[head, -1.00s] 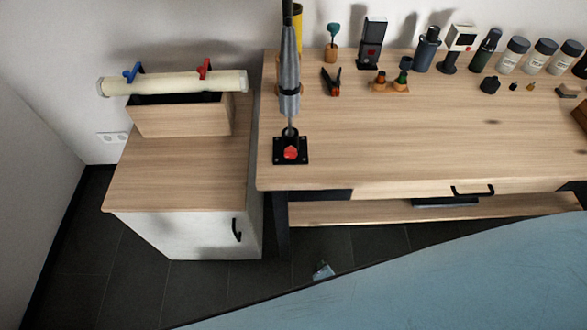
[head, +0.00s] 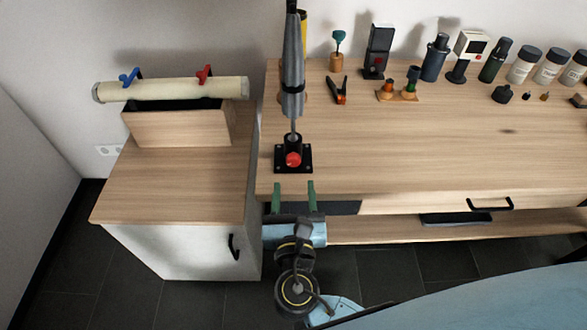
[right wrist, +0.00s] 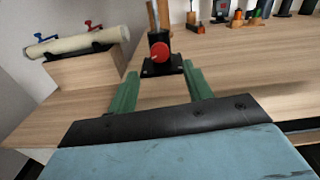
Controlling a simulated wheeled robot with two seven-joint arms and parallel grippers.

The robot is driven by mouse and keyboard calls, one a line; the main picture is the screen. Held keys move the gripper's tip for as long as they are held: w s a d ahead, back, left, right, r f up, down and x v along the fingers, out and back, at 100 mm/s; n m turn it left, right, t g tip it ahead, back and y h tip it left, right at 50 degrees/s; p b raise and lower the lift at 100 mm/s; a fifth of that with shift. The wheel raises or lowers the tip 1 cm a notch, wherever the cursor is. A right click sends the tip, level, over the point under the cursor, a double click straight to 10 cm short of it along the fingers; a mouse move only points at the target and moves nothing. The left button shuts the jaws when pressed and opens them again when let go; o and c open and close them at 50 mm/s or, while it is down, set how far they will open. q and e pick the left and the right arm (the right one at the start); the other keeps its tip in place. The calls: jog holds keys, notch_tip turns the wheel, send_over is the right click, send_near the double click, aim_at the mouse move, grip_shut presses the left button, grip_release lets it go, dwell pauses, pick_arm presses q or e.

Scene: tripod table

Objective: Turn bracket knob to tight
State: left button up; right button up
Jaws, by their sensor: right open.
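The red bracket knob (head: 293,160) sits on the front of a black bracket (head: 306,160) screwed to the bench top near its front left corner. A grey folded tripod or pole (head: 292,75) stands up from the bracket. My right gripper (head: 295,184) is in front of the knob at the bench's front edge, with its two green fingers apart and empty. In the right wrist view the knob (right wrist: 159,52) lies ahead, between the fingertips (right wrist: 159,77) and apart from them. My left gripper is not in view.
A low cabinet (head: 165,185) stands left, bearing a wooden box (head: 180,127) and a pale roll (head: 175,90) with blue and red clamps. Pliers (head: 338,90), bottles and jars line the bench's back. The bench's middle (head: 430,150) is clear.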

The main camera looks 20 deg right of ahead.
aim_at(293, 164)
jog(key=x, duration=0.6)
jog(key=shift+w+b, duration=0.25)
jog(key=shift+b, duration=0.1)
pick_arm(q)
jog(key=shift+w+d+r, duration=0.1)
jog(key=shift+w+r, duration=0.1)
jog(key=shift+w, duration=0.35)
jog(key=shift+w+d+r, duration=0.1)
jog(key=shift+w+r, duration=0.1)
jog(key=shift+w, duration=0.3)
pick_arm(e)
jog(key=shift+f, duration=0.1)
jog(key=c, duration=1)
